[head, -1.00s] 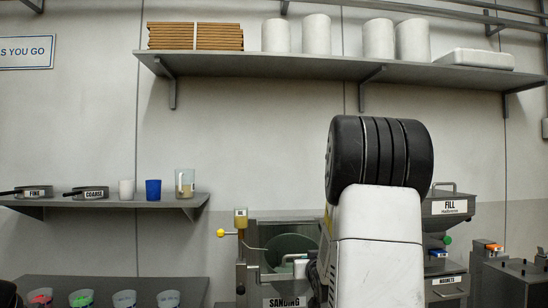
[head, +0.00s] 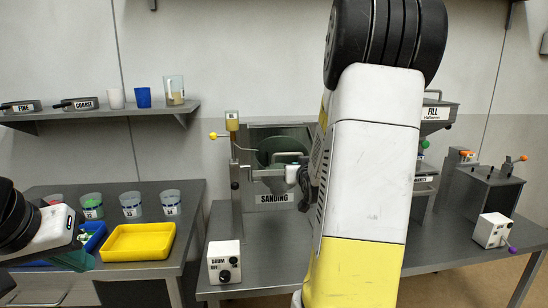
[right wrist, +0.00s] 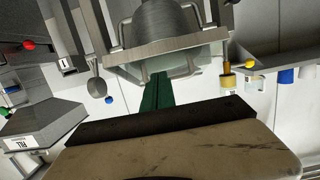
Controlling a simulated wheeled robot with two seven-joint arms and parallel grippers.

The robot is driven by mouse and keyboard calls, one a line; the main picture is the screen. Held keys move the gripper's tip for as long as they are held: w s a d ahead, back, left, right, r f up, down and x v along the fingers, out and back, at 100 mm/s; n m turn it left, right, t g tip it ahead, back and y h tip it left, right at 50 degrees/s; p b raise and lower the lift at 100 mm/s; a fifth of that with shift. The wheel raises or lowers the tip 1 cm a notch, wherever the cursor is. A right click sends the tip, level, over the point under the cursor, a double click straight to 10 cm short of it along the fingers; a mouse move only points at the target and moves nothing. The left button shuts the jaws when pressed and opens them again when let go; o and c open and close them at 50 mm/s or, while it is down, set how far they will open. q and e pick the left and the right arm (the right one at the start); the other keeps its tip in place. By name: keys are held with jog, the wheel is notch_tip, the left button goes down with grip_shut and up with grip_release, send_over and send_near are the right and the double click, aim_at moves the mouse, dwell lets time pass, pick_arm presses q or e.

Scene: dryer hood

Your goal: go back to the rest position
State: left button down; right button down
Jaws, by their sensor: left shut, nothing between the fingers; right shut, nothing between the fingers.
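My left gripper (head: 78,261) is at the lower left of the head view, beside the front of the left bench. Its greenish fingers are shut and empty. My right arm stands large in the middle of the head view and hides part of the sanding station (head: 275,196). My right gripper (right wrist: 157,92) shows in the right wrist view, its green fingers shut together with nothing between them. In that view the fingers point towards a metal drum-like part and a clear panel; I cannot tell the gap.
A yellow tray (head: 138,242) and several cups sit on the left bench. A DRUM OFF switch box (head: 224,262) stands at the front of the middle bench. A grey box with an orange-knobbed lever (head: 490,190) stands at the right. A wall shelf (head: 100,112) holds pans and cups.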

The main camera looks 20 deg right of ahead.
notch_tip(320, 180, down, 4)
jog(key=s, duration=0.3)
jog(key=s+a+r+n+g+y, duration=0.1)
jog(key=s+a+r+g+y, duration=0.1)
jog(key=s+a, duration=0.9)
jog(key=s+a+r+n+g+y, duration=0.2)
jog(key=s+a+g, duration=0.5)
jog(key=s+a, duration=0.5)
jog(key=shift+s+r+n+y, duration=0.3)
jog(key=shift+s+r+y, duration=0.25)
jog(key=shift+r+y, duration=0.35)
jog(key=shift+a+f, duration=0.1)
